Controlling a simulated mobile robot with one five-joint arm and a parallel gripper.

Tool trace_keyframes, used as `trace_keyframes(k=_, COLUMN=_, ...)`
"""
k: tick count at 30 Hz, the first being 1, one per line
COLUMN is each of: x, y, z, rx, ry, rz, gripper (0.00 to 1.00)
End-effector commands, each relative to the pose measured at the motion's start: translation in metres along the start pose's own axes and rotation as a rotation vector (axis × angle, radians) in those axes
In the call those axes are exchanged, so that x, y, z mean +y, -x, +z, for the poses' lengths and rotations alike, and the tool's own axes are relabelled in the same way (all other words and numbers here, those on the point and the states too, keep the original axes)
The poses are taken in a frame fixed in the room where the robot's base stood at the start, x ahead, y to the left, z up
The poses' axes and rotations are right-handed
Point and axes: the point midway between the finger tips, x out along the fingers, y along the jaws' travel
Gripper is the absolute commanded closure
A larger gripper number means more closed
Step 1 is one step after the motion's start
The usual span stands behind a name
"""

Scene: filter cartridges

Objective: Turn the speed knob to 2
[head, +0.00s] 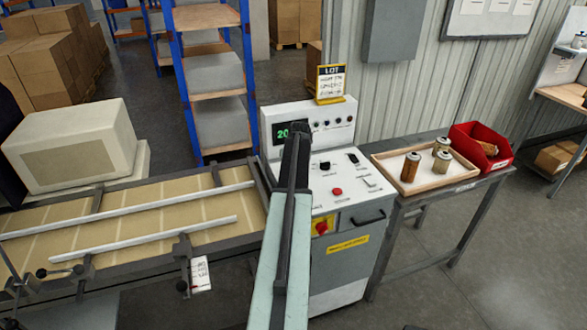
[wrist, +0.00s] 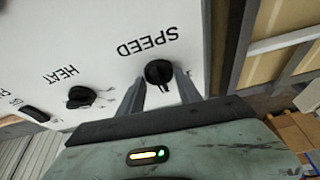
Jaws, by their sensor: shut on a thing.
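The speed knob (wrist: 158,72) is a round black knob under the word SPEED, upside down in the wrist view, on the white control panel (wrist: 100,35). My gripper (wrist: 161,82) is shut on the knob, one finger on each side. A small light mark shows near the knob's lower edge. The scale numbers around it cannot be read, so its setting cannot be told. In the head view my arm covers the speed knob. The display (head: 281,132) shows green digits starting with 20, partly covered by my arm.
Beside the speed knob is the black heat knob (wrist: 80,96). The panel also has a red button (head: 337,191) and a red-yellow switch (head: 322,227). A conveyor (head: 130,215) stands left; a wooden tray (head: 408,187) with cartridges and a red bin (head: 478,140) stand right.

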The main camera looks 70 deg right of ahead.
Motion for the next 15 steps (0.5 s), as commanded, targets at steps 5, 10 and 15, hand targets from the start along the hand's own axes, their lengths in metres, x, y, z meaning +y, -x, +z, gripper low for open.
trace_keyframes(k=5, x=-0.0014, y=0.0001, z=0.0017, rx=-0.006, ry=0.053, rz=-0.027, gripper=0.99)
trace_keyframes(k=10, x=-0.0014, y=0.0001, z=0.0017, rx=-0.006, ry=0.078, rz=-0.036, gripper=0.99)
trace_keyframes(k=15, x=-0.0013, y=0.0001, z=0.0018, rx=-0.006, ry=0.084, rz=-0.039, gripper=0.99)
